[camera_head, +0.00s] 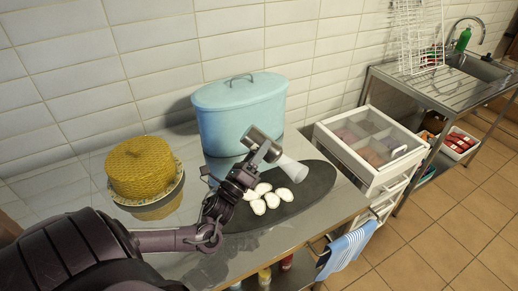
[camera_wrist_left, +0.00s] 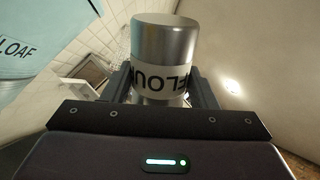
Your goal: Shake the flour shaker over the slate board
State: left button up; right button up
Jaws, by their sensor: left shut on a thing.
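My left gripper (camera_head: 262,152) is shut on the flour shaker (camera_head: 258,138), a metal cylinder. The shaker is tilted above the slate board, its metal end up to the left and a pale white part (camera_head: 292,169) down to the right. I cannot tell if that white part is the shaker's end or flour. In the left wrist view the shaker (camera_wrist_left: 165,42) stands between both fingers (camera_wrist_left: 160,85), its white label lettered upside down. The slate board (camera_head: 318,180) is a dark oval on the steel table, with several pale round pieces (camera_head: 259,207) on it. My right gripper is out of view.
A blue lidded loaf bin (camera_head: 240,108) stands behind the board. A yellow woven dome (camera_head: 146,168) sits on a plate at the left. A white drawer unit (camera_head: 372,148) stands at the right. A striped towel (camera_head: 347,250) hangs at the front edge.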

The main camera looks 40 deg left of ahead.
aim_at(255, 146)
pick_arm(q)
notch_tip(255, 146, up, 3)
jog(key=shift+r, duration=0.2)
jog(key=shift+f, duration=1.65)
